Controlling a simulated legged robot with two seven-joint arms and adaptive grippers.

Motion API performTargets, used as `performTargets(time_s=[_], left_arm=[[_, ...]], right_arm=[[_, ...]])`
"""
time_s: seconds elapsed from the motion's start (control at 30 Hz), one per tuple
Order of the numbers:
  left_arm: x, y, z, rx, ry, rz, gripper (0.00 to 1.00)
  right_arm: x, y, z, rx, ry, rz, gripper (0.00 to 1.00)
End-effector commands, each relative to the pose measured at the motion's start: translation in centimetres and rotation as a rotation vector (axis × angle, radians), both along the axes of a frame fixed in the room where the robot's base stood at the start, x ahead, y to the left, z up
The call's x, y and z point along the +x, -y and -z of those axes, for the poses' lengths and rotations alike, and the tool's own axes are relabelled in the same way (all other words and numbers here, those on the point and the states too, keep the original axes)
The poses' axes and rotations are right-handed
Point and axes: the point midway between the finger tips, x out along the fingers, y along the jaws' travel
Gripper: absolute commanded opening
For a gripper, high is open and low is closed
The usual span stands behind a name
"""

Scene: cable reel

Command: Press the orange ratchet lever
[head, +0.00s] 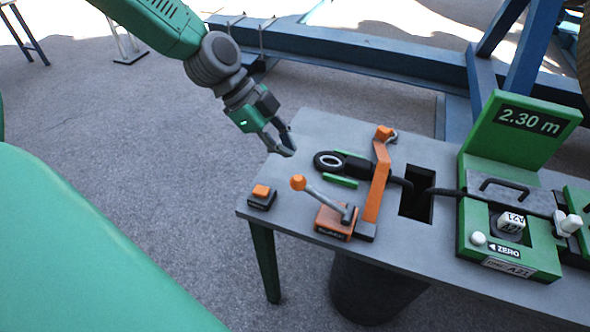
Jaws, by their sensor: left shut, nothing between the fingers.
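An orange-knobbed lever (322,197) with a grey rod rises from an orange block (334,221) near the table's front edge. Its knob leans up to the left. The block's label is too small to read surely. Beside it a longer orange arm (377,185) slants up to an orange knob. I cannot tell for sure which of the two is the ratchet lever. My left gripper (287,146) is shut and empty, over the table's left back edge. It is apart from both levers, up and left of them. My right gripper is out of view.
The grey table (325,122) has a dark slot (417,200) with a black cable (447,191) running right from it. A black cable end with a ring (328,161) lies left of the slot. A small orange-topped button box (261,197) sits at the left corner. A green meter (522,125) reads 2.30 m.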

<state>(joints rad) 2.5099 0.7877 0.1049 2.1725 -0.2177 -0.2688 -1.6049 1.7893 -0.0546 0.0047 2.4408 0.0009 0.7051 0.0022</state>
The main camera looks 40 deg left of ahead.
Motion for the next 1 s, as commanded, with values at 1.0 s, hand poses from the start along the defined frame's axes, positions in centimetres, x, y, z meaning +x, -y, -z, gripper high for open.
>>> performTargets(time_s=[1.0], left_arm=[[1.0, 1.3, 7.2, -0.010, 0.002, -0.001, 0.00]], right_arm=[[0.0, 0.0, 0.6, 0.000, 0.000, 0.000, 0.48]])
